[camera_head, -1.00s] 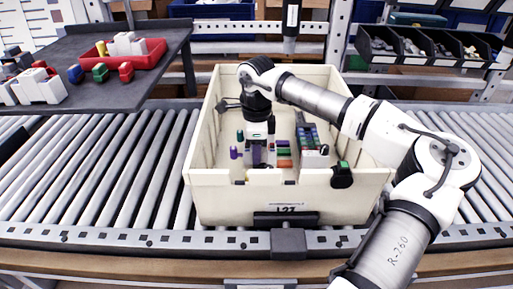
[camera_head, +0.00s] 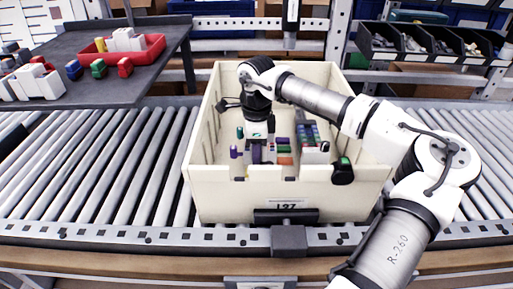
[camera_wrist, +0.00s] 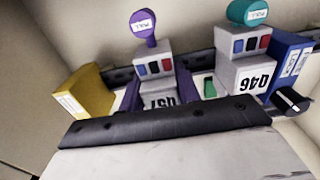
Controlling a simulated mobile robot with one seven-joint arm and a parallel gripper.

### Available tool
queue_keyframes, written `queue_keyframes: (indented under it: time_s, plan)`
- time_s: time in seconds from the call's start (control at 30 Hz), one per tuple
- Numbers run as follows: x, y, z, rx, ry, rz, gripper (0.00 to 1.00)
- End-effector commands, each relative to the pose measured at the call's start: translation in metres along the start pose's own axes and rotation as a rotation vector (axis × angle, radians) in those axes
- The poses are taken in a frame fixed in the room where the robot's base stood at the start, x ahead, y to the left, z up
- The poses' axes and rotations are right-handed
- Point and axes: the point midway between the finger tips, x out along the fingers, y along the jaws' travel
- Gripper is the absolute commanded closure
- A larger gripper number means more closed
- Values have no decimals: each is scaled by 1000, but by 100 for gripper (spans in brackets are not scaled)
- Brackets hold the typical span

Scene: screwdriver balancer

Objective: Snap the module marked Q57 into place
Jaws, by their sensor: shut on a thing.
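The module marked Q57 (camera_wrist: 158,92) is grey with a purple round pull knob (camera_wrist: 144,24) on top and blue and red squares on its face. It stands in the row in the wrist view, its lower part hidden by a black-edged grey surface in front. My gripper (camera_head: 257,143) is down inside the cream bin, shut at the purple and grey module in the head view. Its fingertips are hidden. A similar grey module marked Q46 (camera_wrist: 246,72) with a teal knob stands to the right. A yellow module (camera_wrist: 84,92) stands to the left.
The cream bin (camera_head: 240,200) sits on a roller conveyor (camera_head: 110,170), its walls close around my gripper. A row of coloured modules (camera_head: 311,146) stands to its right. A dark table at the left holds a red tray (camera_head: 150,53) and loose parts. Black parts bins (camera_head: 430,45) stand at back right.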

Motion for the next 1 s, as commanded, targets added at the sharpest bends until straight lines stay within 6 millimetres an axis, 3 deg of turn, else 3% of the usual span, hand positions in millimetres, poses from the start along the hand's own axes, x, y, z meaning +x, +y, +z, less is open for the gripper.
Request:
queue_keyframes:
  time_s: [1.0]
  plan:
    - [8, 0, 0, 0, 0, 1, 95]
